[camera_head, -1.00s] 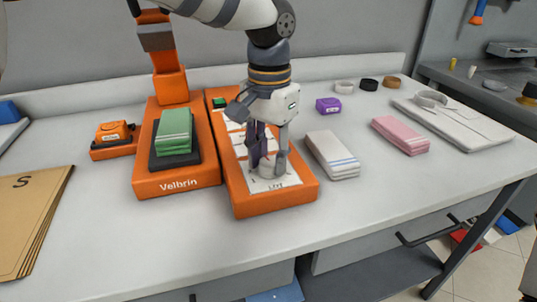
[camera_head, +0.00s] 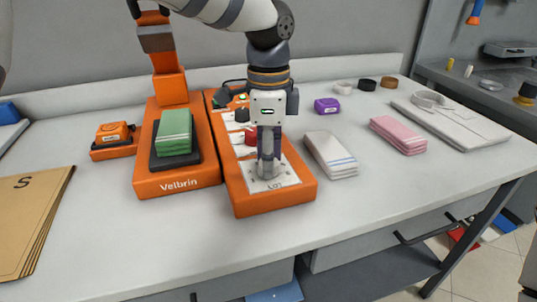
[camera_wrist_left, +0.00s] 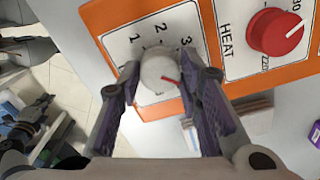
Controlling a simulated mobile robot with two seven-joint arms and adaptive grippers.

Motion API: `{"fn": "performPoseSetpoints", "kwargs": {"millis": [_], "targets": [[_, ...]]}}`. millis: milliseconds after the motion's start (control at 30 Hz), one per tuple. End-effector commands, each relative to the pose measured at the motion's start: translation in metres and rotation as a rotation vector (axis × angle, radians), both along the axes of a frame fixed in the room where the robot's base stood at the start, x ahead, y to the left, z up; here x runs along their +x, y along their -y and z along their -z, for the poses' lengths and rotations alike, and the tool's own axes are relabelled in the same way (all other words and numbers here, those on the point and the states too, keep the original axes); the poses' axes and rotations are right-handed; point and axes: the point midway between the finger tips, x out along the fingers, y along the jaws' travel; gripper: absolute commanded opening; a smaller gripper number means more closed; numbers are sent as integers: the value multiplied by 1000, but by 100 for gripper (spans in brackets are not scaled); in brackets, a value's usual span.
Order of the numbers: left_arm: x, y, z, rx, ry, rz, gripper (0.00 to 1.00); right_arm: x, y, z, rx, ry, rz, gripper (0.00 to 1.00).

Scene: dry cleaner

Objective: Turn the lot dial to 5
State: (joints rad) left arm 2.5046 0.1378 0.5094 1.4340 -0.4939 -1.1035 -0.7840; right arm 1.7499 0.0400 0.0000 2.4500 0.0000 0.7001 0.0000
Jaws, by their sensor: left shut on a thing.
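The lot dial is a pale round knob (camera_wrist_left: 158,68) on a white label at the near end of an orange control panel (camera_head: 243,203). In the left wrist view the numbers 1, 2 and 3 show around its upper side, and a short red mark on the knob points to the lower right. The other numbers are hidden or too small to read. My left gripper (camera_head: 268,168) comes down from above onto the dial, and its fingers are shut on the knob's sides, as the left wrist view (camera_wrist_left: 162,80) shows.
A red heat dial (camera_wrist_left: 276,32) sits beside the lot dial on the panel. Left of it, an orange Velbrin unit (camera_head: 178,185) bears folded green cloths (camera_head: 173,133). Folded white cloths (camera_head: 331,152) lie close to the panel's right. The counter's front strip is clear.

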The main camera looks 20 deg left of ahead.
Motion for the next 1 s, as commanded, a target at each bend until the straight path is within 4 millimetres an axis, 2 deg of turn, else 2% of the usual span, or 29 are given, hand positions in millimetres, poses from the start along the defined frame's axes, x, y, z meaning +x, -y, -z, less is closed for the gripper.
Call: {"fn": "performPoseSetpoints", "kwargs": {"millis": [200, 500, 1000], "targets": [[0, 0, 0, 0, 0, 179, 4, 0, 0, 0, 0, 0, 0, 0], [0, 0, 0, -1, 0, 353, 4, 0, 0, 0, 0, -1, 0, 0], [0, 0, 1, -1, 0, 439, 4, 0, 0, 0, 0, -1, 0, 0]]}}
